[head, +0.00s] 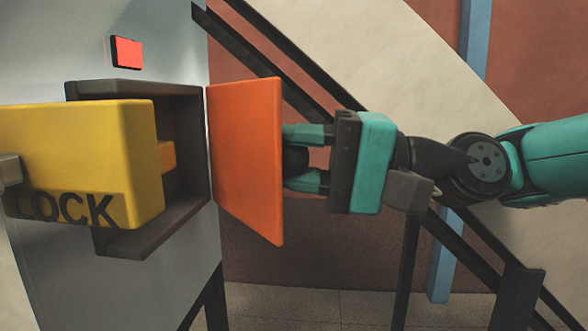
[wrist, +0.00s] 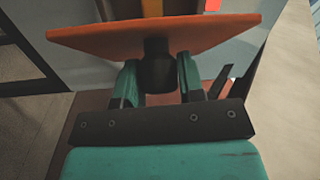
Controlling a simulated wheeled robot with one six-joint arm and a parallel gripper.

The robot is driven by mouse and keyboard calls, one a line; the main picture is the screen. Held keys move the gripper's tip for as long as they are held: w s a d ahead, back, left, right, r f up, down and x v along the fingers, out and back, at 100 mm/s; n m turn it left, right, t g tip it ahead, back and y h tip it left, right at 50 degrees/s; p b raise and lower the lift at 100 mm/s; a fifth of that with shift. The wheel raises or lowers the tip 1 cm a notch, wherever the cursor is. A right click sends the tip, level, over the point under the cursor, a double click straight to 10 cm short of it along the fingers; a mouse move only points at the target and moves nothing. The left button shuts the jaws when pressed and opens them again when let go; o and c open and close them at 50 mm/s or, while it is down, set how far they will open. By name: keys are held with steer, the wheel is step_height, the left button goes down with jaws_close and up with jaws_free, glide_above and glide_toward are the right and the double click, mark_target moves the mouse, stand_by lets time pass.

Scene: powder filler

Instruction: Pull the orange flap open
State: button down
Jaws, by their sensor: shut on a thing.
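The orange flap (head: 243,150) stands swung out from the right edge of a dark box-like frame (head: 205,150) on the grey cabinet. The frame's opening is uncovered. My gripper (head: 303,160) is on the flap's right side, its teal fingers shut on a dark knob (head: 295,159) on that face. In the wrist view the flap (wrist: 150,36) lies across the top, and the fingers sit on either side of the dark knob (wrist: 157,72).
A yellow block lettered "LOCK" (head: 80,160) juts out in front of the opening, with a small orange piece (head: 167,156) behind it. A red square (head: 126,52) is on the cabinet above. Dark rails and a blue post (head: 440,255) stand behind my arm.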

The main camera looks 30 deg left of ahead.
steer(key=shift+w+f, duration=0.15)
steer(key=shift+w, duration=0.05)
steer(key=c, duration=0.8)
jaws_free()
steer(key=shift+w, duration=0.15)
steer(key=shift+o, duration=0.2)
